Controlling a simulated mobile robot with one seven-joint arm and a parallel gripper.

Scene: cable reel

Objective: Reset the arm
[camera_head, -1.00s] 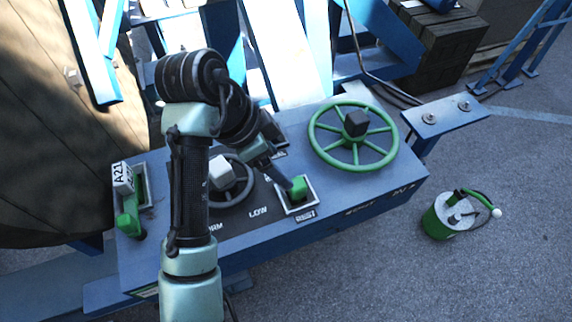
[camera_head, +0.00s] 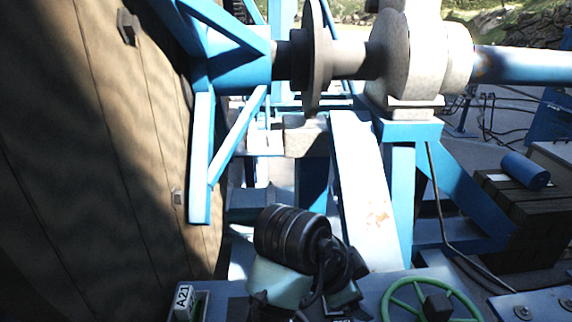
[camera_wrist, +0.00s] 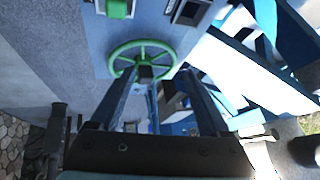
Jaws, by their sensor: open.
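My arm (camera_head: 300,255) rises from the bottom middle of the head view, with its black joint and pale green link showing. My gripper is out of sight there. In the wrist view my gripper (camera_wrist: 160,78) is open, with its two dark fingers spread apart and nothing seen between them but background. Beyond the fingertips is the green handwheel (camera_wrist: 142,60) on the blue-grey control panel (camera_wrist: 82,52). A green knob (camera_wrist: 118,8) shows at the top edge. In the head view, part of the handwheel (camera_head: 393,296) shows at the bottom right of my arm.
The large wooden reel (camera_head: 90,170) fills the left. Blue frame beams (camera_head: 365,190) and the shaft bearing (camera_head: 425,55) stand behind the arm. Dark timber blocks (camera_head: 525,215) lie at right.

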